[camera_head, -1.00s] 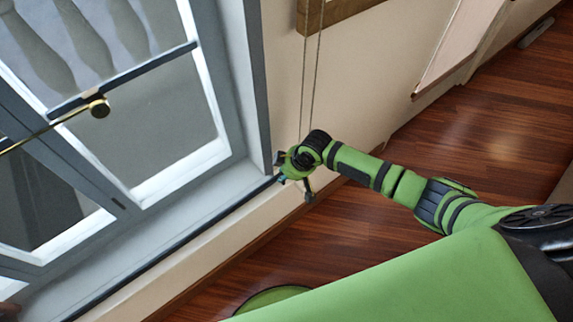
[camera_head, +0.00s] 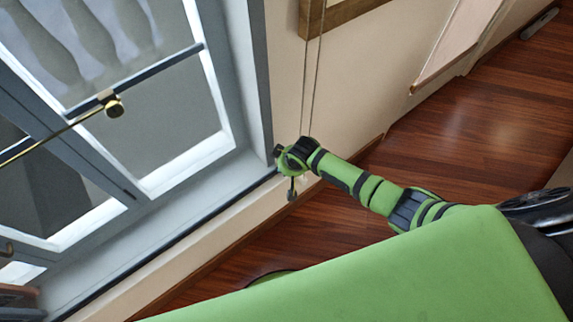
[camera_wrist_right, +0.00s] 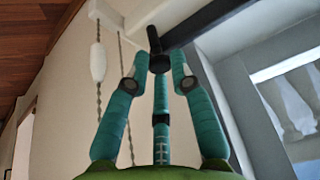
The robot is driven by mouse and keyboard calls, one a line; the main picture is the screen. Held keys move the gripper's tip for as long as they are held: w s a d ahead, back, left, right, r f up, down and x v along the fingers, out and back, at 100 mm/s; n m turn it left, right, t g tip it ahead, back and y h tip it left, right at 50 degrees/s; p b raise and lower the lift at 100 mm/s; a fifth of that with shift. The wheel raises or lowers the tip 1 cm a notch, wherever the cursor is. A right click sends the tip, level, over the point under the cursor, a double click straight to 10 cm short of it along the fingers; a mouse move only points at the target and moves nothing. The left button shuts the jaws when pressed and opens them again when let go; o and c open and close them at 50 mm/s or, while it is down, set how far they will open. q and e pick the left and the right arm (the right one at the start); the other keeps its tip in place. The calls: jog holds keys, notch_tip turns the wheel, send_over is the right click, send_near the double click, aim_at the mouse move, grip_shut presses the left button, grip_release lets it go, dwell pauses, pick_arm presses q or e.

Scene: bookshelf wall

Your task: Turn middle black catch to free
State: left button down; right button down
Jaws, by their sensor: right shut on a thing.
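The black catch (camera_wrist_right: 158,58) is a dark round knob with a short upright lever, at the end of a black bar, in the right wrist view. My right gripper (camera_wrist_right: 160,72) has its teal fingers closed around the knob from below. In the head view my right gripper (camera_head: 280,157) is at the lower right corner of the window frame, by the dark sill edge, and it hides the catch there. My left gripper is in neither view.
Cords (camera_head: 312,85) hang on the cream wall beside my right gripper; a white cord weight (camera_wrist_right: 98,62) shows in the wrist view.

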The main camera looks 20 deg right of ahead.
jog(key=shift+w+a+r, duration=0.1)
jog(key=shift+w+r, duration=0.15)
jog(key=c, duration=1.2)
grip_release()
jog(key=shift+o, duration=0.6)
jog(key=shift+f, duration=0.1)
jog(key=shift+s, duration=0.1)
jog(key=v, duration=1.2)
jog(key=shift+f, duration=0.15)
